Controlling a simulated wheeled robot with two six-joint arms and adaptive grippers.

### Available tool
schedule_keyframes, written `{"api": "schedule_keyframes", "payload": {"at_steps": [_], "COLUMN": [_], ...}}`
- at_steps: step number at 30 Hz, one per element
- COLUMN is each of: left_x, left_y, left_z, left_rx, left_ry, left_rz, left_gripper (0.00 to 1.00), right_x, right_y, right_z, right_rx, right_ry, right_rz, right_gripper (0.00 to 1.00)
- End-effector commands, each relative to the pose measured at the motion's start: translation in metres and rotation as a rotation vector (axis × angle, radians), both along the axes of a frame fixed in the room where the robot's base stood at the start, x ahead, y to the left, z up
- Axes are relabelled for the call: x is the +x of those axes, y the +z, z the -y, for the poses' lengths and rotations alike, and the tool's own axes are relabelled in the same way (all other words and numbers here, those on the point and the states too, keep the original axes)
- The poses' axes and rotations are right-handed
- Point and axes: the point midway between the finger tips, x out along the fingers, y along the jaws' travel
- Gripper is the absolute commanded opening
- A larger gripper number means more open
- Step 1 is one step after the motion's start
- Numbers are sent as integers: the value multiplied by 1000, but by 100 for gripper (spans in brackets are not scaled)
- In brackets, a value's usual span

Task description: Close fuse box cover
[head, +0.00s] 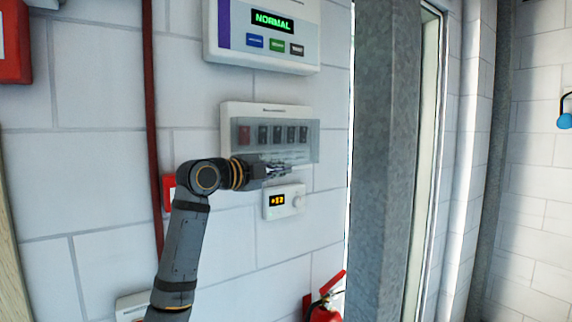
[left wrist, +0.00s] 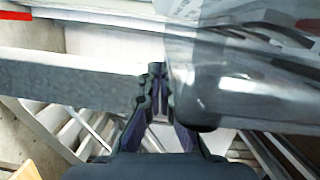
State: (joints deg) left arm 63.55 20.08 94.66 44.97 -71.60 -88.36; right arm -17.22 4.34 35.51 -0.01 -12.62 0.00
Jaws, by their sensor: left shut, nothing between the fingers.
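The fuse box (head: 265,107) is a white panel on the wall with a row of several switches, one red and the others dark. Its clear grey cover (head: 307,142) hangs over the front and right side of the box; I cannot tell how far it stands off the box. My left gripper (head: 284,171) is shut and empty, near the cover's lower edge. In the left wrist view, the shut fingertips (left wrist: 156,76) are beside the rounded corner of the clear cover (left wrist: 235,92); I cannot tell whether they touch. My right gripper is not in view.
A panel reading NORMAL (head: 270,50) is above the fuse box. A small white thermostat (head: 283,202) is just below the gripper. A red pipe (head: 152,120) runs down the wall at left. A grey pillar (head: 385,160) stands at right, and a fire extinguisher (head: 322,312) below.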

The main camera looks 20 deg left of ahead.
Motion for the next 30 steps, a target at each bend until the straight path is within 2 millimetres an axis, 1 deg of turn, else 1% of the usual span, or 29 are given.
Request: {"api": "schedule_keyframes", "payload": {"at_steps": [9, 12, 14, 17, 18, 21, 24, 30], "left_x": [1, -5, -14, -36, -46, -69, -86, -104], "left_y": [-1, -1, 0, 1, 1, 2, 3, 4], "left_z": [-2, -5, -9, -20, -24, -33, -41, -48], "left_rx": [0, 1, 4, 6, 10, 10, 9, 4], "left_ry": [2, 3, 5, 8, 8, 9, 8, 5], "left_rz": [0, 1, 2, 2, 2, 0, 0, 1], "left_gripper": [0, 0, 0, 0, 0, 0, 0, 0], "right_x": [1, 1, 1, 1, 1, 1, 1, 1], "right_y": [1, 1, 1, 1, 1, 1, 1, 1], "right_z": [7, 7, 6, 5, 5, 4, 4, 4], "right_rx": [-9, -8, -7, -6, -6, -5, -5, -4], "right_ry": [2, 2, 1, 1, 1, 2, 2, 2], "right_rz": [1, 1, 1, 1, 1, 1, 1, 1], "right_gripper": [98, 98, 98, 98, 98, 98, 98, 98]}}
